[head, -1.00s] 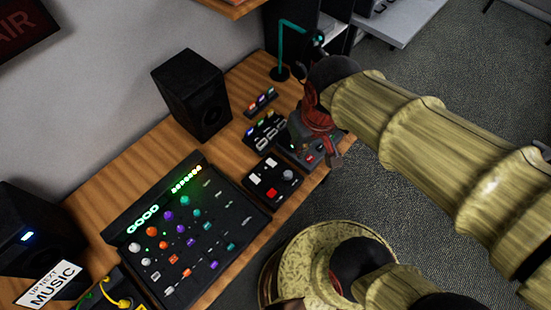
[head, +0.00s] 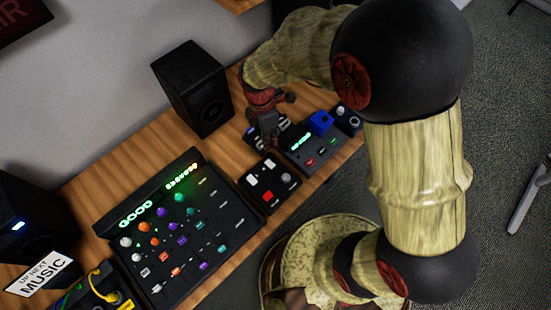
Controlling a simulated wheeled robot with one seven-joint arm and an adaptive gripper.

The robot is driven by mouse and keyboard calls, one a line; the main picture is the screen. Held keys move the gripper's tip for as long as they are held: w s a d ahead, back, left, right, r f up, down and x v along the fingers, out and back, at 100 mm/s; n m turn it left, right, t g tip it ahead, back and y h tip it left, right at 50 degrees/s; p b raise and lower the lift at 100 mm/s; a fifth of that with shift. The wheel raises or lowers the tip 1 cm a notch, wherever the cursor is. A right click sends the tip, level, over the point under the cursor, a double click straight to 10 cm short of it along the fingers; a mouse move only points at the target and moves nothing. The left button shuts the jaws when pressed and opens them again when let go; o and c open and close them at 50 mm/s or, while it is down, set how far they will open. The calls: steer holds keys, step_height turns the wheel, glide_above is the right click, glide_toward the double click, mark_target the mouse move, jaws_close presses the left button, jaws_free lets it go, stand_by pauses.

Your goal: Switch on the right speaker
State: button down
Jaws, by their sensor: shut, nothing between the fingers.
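The right speaker (head: 195,92) is a black box standing upright on the wooden desk against the wall. No light shows on its visible faces. The left speaker (head: 28,218) stands at the left edge with a blue light lit on its front. My gripper (head: 270,142) is dark with red parts and shut, with nothing in it. It points down over a small button panel (head: 252,133), to the right of the right speaker and apart from it. It hides much of that panel.
A large mixer (head: 190,235) with a lit "GOOD" display fills the desk's front. A small box with white and red buttons (head: 268,187) and a device with a blue knob (head: 318,128) sit near the desk's right edge. Bare wood (head: 145,145) lies between mixer and right speaker.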

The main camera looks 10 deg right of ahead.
mark_target(274, 168)
steer(key=shift+w+r+n, duration=0.1)
steer(key=shift+w+n, duration=0.05)
steer(key=shift+n, duration=0.75)
steer(key=shift+w+r+n, duration=0.1)
steer(key=shift+w+n, duration=0.05)
steer(key=shift+n, duration=0.75)
steer(key=shift+f, duration=0.1)
steer(key=f+b, duration=0.1)
steer(key=f, duration=0.3)
steer(key=s+f+b, duration=0.1)
steer(key=f, duration=0.4)
steer(key=f+b, duration=0.2)
steer(key=f, duration=0.2)
steer(key=shift+s+d+f, duration=0.2)
steer(key=shift+d+f, duration=0.2)
